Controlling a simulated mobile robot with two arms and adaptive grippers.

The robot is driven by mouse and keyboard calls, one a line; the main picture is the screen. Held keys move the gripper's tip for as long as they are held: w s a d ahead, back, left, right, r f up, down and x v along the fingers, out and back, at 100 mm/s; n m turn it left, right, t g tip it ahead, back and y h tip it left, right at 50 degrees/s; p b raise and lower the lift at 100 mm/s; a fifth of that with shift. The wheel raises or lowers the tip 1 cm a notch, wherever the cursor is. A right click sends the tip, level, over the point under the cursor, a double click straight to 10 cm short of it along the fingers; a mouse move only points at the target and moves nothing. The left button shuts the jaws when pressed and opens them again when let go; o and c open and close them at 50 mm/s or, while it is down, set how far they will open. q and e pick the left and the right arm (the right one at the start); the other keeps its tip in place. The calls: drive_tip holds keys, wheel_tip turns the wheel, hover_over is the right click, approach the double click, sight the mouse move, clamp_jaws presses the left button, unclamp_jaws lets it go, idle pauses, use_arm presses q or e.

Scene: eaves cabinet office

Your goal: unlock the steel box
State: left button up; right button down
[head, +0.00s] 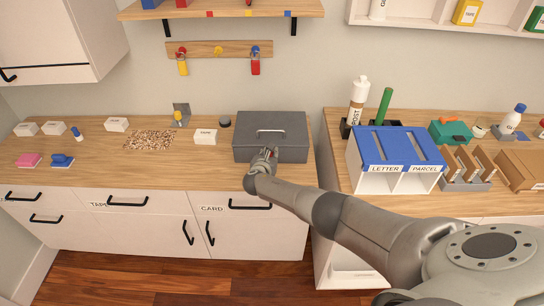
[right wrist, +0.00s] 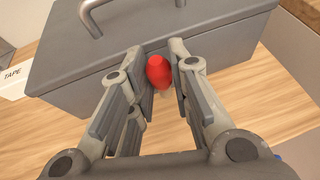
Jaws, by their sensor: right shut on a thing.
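The grey steel box (head: 292,124) stands on the left wooden counter, its lid down and a handle on top. It fills the upper part of the right wrist view (right wrist: 215,28). My right gripper (head: 265,154) is at the box's front face. In the right wrist view its fingers (right wrist: 160,62) are shut on a red rounded piece (right wrist: 158,72), which looks like a key's head. The red piece is right in front of the box's front. Its far end and any keyhole are hidden, so I cannot tell whether it is inserted. My left gripper is not in view.
A white TAPE box (head: 205,137) and a dark round puck (head: 225,122) stand left of the steel box. A wall rack (head: 219,49) holds a yellow and a red hanging piece. A blue-topped letter sorter (head: 397,145) stands on the right counter, across a gap.

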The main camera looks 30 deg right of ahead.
drive_tip(key=shift+w+a, duration=0.1)
drive_tip(key=shift+a, duration=0.05)
idle(0.4)
drive_tip(key=c, duration=1.3)
unclamp_jaws()
drive_tip(key=shift+v, duration=6)
drive_tip(key=shift+a, duration=0.1)
